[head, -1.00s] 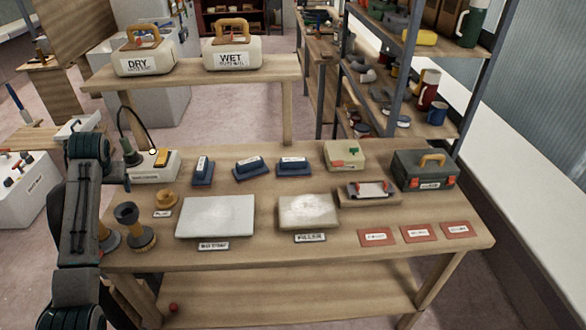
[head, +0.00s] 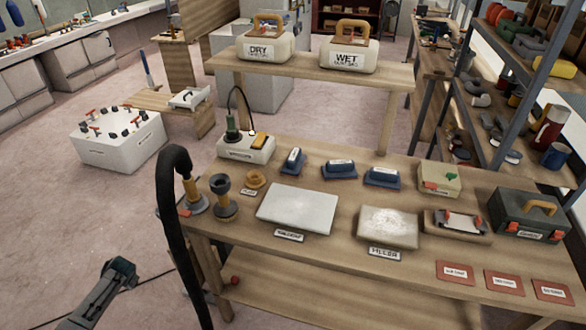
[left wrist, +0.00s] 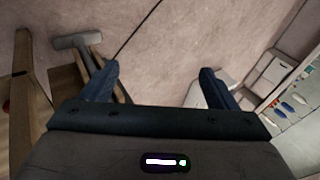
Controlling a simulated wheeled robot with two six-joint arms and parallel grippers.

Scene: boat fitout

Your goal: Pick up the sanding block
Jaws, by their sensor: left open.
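Three blue blocks with white labels stand in a row at the back of the workbench (head: 330,262): a left one (head: 293,161), a middle one (head: 339,169) and a right one (head: 382,177). Their labels are too small to read, so I cannot tell which is the sanding block. My left gripper (left wrist: 160,86) is open and empty in the left wrist view, over the pinkish floor and away from the blocks. Part of my left arm shows at the lower left of the head view, apart from the bench. My right gripper is not in view.
A black hose (head: 172,230) arches by the bench's left end. A white box (head: 118,138) stands on open floor to the left.

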